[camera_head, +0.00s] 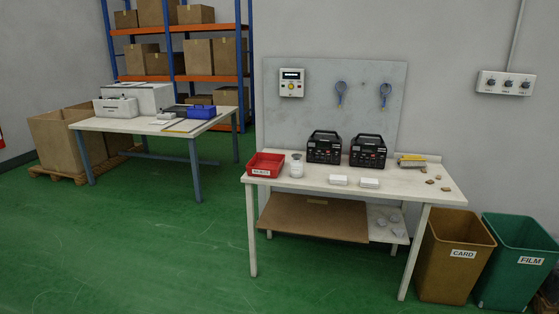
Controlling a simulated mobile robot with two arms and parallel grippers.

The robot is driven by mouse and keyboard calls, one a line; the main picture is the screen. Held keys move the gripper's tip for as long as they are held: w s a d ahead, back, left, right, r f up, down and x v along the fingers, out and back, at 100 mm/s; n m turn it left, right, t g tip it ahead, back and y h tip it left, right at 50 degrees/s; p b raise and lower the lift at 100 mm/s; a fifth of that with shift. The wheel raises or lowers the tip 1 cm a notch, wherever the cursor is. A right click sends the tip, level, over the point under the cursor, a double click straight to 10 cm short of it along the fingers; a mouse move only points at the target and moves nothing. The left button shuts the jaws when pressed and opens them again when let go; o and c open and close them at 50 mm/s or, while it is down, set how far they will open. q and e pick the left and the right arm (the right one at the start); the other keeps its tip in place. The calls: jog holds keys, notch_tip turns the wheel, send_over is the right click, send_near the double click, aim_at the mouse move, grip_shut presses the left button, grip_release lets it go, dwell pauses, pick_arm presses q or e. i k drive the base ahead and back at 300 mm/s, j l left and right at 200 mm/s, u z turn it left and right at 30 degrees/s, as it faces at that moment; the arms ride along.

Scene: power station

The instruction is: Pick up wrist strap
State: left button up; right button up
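Two blue looped straps hang on the grey back panel (320,125) above the near workbench. They look like wrist straps. The left strap (340,91) hangs near the panel's middle, and the right strap (384,93) hangs near its right edge. Both hang apart from each other, above the two black power units. Neither of my grippers shows in the head view.
The workbench (235,172) holds a red bin (266,164), a white jar (297,167), black power units (324,146) (368,150) and small white boxes (339,180). CARD (453,275) and FILM (513,285) bins stand right. Green floor is open at front left.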

aim_at(340, 93)
jog(key=i, duration=2.5)
jog(key=z, duration=0.05)
